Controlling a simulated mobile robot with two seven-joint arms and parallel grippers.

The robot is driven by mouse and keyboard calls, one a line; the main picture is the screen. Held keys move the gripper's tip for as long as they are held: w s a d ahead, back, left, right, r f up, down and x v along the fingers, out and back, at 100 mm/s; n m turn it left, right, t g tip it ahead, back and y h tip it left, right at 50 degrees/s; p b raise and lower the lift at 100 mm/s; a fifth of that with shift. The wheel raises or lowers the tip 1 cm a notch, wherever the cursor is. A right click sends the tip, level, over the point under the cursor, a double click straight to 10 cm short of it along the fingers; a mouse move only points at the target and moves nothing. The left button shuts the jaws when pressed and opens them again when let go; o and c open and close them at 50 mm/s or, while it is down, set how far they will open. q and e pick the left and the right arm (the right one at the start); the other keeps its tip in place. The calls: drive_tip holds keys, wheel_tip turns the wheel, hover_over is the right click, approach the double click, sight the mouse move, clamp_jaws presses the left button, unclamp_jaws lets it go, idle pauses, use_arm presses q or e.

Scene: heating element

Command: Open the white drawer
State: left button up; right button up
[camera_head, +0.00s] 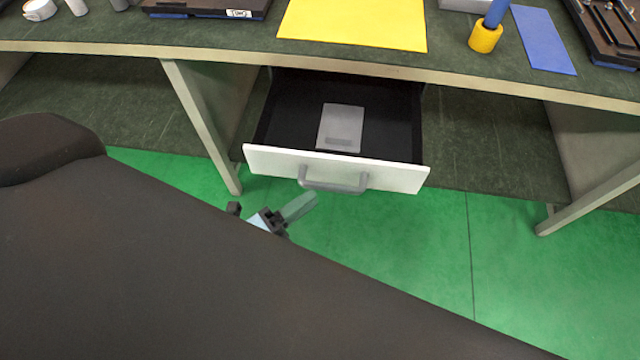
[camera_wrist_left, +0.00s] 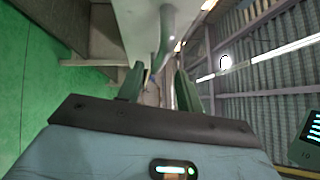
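The white drawer (camera_head: 390,172) under the workbench stands pulled out, and its dark inside shows. Its grey bar handle (camera_head: 333,187) is on the front panel. A flat grey piece (camera_head: 340,127) lies inside the drawer. My left gripper (camera_head: 302,205) is just in front of and to the left of the handle in the head view, seemingly apart from it. In the left wrist view the two fingers of my left gripper (camera_wrist_left: 159,82) are spread, with the handle (camera_wrist_left: 168,35) ahead of them and nothing held. My right gripper is not in view.
The workbench top (camera_head: 230,38) bears a yellow sheet (camera_head: 355,22), a blue sheet (camera_head: 543,40) and a yellow cup-like holder (camera_head: 485,37). Bench legs (camera_head: 200,125) stand on both sides of the drawer. The green floor (camera_head: 420,240) in front is clear. My large dark arm link covers the lower left.

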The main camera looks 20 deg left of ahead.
use_arm(q)
drive_tip(key=shift+v, duration=1.15)
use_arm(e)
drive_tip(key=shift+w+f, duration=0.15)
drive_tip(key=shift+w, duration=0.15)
use_arm(q)
drive_tip(key=shift+a, duration=0.1)
